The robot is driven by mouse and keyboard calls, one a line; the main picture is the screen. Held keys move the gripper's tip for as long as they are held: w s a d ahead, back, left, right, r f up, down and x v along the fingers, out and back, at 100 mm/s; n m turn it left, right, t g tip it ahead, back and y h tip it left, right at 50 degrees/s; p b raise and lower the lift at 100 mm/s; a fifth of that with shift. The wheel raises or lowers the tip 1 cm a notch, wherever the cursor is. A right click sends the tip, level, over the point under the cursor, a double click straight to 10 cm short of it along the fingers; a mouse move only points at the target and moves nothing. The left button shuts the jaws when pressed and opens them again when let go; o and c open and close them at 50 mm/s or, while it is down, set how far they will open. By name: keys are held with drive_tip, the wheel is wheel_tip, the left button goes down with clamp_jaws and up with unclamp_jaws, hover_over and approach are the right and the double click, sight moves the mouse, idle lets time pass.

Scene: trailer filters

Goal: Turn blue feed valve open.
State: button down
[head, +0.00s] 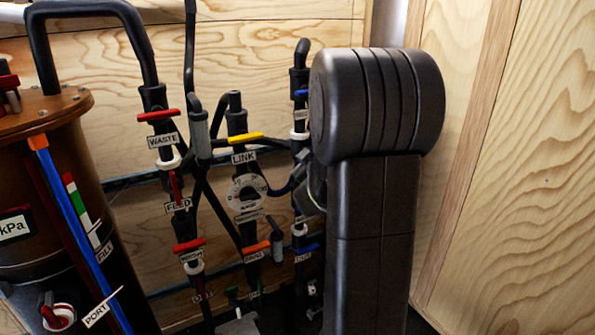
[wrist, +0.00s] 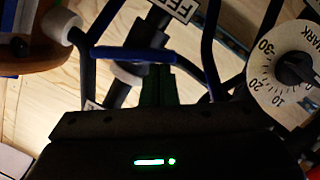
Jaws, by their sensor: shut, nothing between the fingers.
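In the wrist view, a blue valve handle (wrist: 133,55) lies across a dark pipe with a white collar (wrist: 128,73). A partly cut-off label (wrist: 172,8) starting "FEE" is on the pipe above it. My gripper (wrist: 158,82) is shut and empty, its dark fingers just below the right part of the handle. I cannot tell whether they touch it. In the head view, my arm hides most of the gripper and part of the right pipe. Blue handles show there at upper right (head: 301,93) and lower right (head: 307,249); their labels are too small to read.
A round dial (wrist: 285,72) with a black pointer is right of the fingers in the wrist view. In the head view, red WASTE (head: 158,116) and yellow LINK (head: 245,138) handles stand left among crowded pipes. A brown tank (head: 40,180) is far left. Wooden walls close the back and right.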

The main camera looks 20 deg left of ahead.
drive_tip(key=f+n+b, duration=0.1)
drive_tip(key=n+b, duration=0.1)
drive_tip(key=b, duration=0.4)
drive_tip(key=f+n+t+b, duration=0.1)
drive_tip(key=n+b, duration=0.1)
drive_tip(key=b, duration=0.4)
drive_tip(key=f+n+t+b, duration=0.1)
drive_tip(key=n+b, duration=0.2)
drive_tip(key=b, duration=0.4)
drive_tip(key=shift+w+d, duration=0.2)
drive_tip(key=shift+w, duration=0.05)
drive_tip(key=shift+w+d+f+b, duration=0.15)
drive_tip(key=shift+f+b, duration=0.05)
drive_tip(key=shift+b, duration=0.25)
